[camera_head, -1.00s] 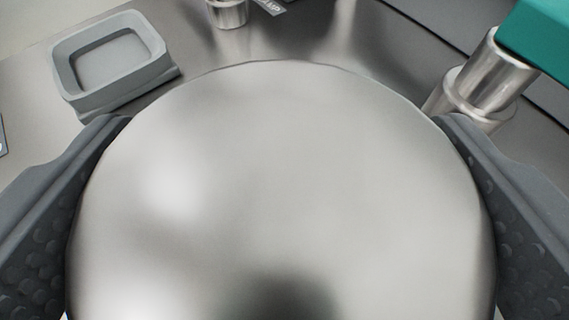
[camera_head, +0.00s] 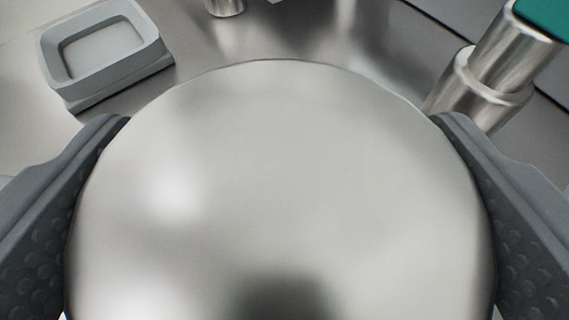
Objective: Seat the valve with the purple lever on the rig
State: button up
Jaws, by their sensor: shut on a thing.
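A large, smooth, rounded silver metal body (camera_head: 280,170) fills the middle of the view. My gripper (camera_head: 282,215) is shut on it, with one dark grey, dimpled finger pressed on each side. I take this body to be part of the valve, but no purple lever shows. The body hides whatever is below and behind it. A shiny stepped metal post (camera_head: 490,80) with a teal block (camera_head: 545,14) on its top stands at the upper right, behind the right finger. I cannot tell whether this post belongs to the rig.
A grey square tray-like holder (camera_head: 107,88) with a raised rim sits at the upper left on the metal surface (camera_head: 190,30). A short metal cylinder (camera_head: 225,6) is cut off at the top edge. Bare metal shows between the holder and the post.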

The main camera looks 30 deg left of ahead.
jog(key=shift+f, duration=0.35)
dwell(0.3)
jog(key=o, duration=1.6)
jog(key=shift+c, duration=0.2)
jog(key=shift+r+p, duration=2.15)
jog(key=shift+r, duration=2.35)
